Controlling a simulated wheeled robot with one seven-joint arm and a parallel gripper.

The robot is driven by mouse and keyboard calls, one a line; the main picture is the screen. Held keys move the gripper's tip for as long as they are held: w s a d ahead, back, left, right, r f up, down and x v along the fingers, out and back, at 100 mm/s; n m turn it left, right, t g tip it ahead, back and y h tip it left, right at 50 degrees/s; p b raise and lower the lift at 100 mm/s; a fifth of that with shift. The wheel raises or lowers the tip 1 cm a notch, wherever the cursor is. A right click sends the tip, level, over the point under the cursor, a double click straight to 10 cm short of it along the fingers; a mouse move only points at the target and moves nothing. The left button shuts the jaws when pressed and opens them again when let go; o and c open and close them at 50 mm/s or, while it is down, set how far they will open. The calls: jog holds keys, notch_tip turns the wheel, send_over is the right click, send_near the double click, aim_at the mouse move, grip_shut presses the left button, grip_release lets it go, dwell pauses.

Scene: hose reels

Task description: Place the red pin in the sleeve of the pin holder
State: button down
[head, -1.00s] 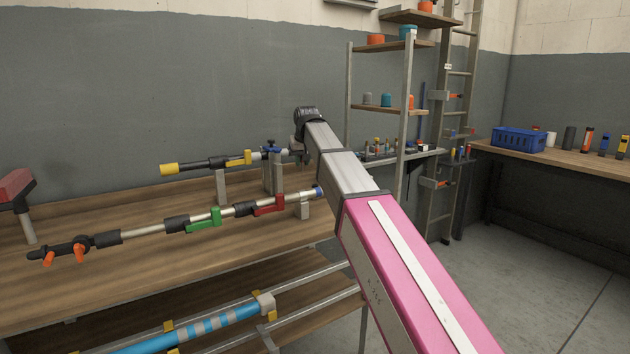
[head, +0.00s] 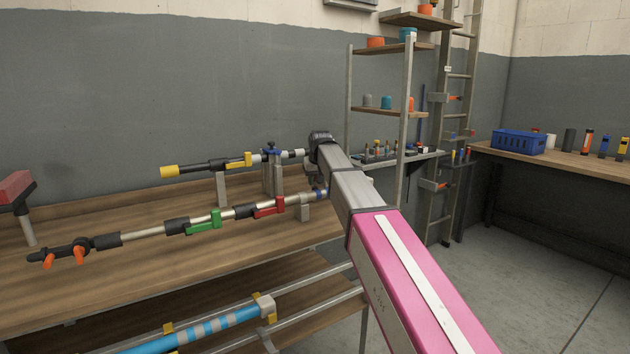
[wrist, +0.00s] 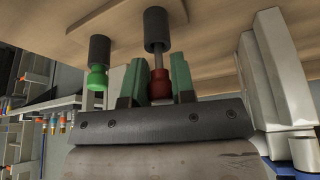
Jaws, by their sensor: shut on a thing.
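In the wrist view my gripper (wrist: 160,77) has its two green fingers shut on the red pin (wrist: 159,88). The pin's grey shaft points up in the picture to a dark sleeve (wrist: 155,22). The shaft's top meets the sleeve's lower end; I cannot tell how far it is inside. The sleeve hangs from a pale plate, the pin holder (wrist: 122,12), under a wooden board. A green pin (wrist: 97,78) sits in a second dark sleeve (wrist: 99,48) to the left. In the head view my arm hides the fingers and the red pin.
A pale grey block (wrist: 282,75) stands close right of the gripper in the wrist view. In the head view a wooden bench (head: 120,205) holds several hose poles left of my arm. A shelf rack (head: 404,100) stands behind it.

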jog(key=shift+f, duration=0.1)
jog(key=shift+f, duration=0.3)
jog(key=shift+s+f, duration=0.1)
jog(key=shift+f, duration=0.15)
jog(key=c, duration=1)
grip_release()
jog(key=shift+o, duration=0.2)
jog(key=shift+f, duration=0.1)
jog(key=shift+s, duration=0.15)
jog(key=shift+a, duration=0.2)
jog(key=w+v, duration=0.1)
jog(key=v, duration=1.2)
jog(key=shift+d+r, duration=0.2)
jog(key=shift+r, duration=0.1)
